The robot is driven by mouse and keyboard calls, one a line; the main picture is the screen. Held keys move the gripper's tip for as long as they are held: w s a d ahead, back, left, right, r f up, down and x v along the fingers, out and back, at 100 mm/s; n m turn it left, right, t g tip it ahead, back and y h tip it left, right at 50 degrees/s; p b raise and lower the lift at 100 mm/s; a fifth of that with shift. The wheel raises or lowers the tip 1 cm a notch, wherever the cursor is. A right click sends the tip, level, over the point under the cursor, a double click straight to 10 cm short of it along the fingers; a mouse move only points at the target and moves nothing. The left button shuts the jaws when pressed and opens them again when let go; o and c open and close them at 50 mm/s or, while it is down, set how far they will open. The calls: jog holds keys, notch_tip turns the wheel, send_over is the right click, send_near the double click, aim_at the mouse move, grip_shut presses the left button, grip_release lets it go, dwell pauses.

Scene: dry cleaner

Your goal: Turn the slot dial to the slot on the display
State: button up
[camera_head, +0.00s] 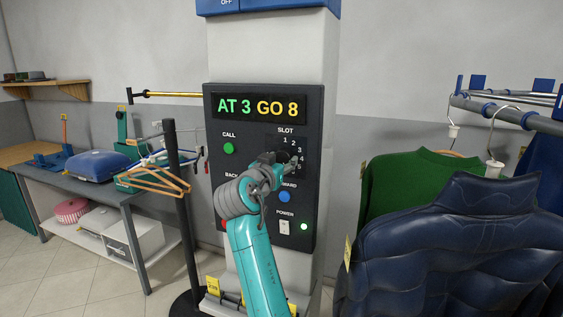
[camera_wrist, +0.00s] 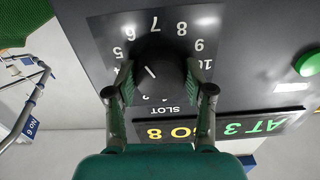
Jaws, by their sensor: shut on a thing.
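The display (camera_head: 258,107) on the dark control panel reads "AT 3" in green and "GO 8" in yellow; it also shows upside down in the wrist view (camera_wrist: 225,128). The black round slot dial (camera_wrist: 158,72) has a short white pointer mark slanting to the upper left in the wrist view. Numbers ring it, with 5 to 10 legible; the lower ones are partly hidden. My gripper (camera_wrist: 158,82) is shut on the dial, one finger on each side. In the head view my gripper (camera_head: 270,163) covers most of the dial.
A green CALL button (camera_head: 228,148) is left of the dial. A blue button (camera_head: 285,197) and a white power switch (camera_head: 284,228) sit below it. A garment rail (camera_head: 510,113) with a green garment (camera_head: 415,180) and a dark padded jacket (camera_head: 440,250) stands close at right.

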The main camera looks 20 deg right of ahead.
jog(key=m, duration=0.5)
jog(key=shift+m, duration=0.4)
jog(key=m, duration=0.5)
jog(key=shift+w+a, duration=0.1)
jog(key=shift+m, duration=0.3)
jog(key=o, duration=1.2)
jog(key=shift+c, duration=0.2)
jog(key=v, duration=1.2)
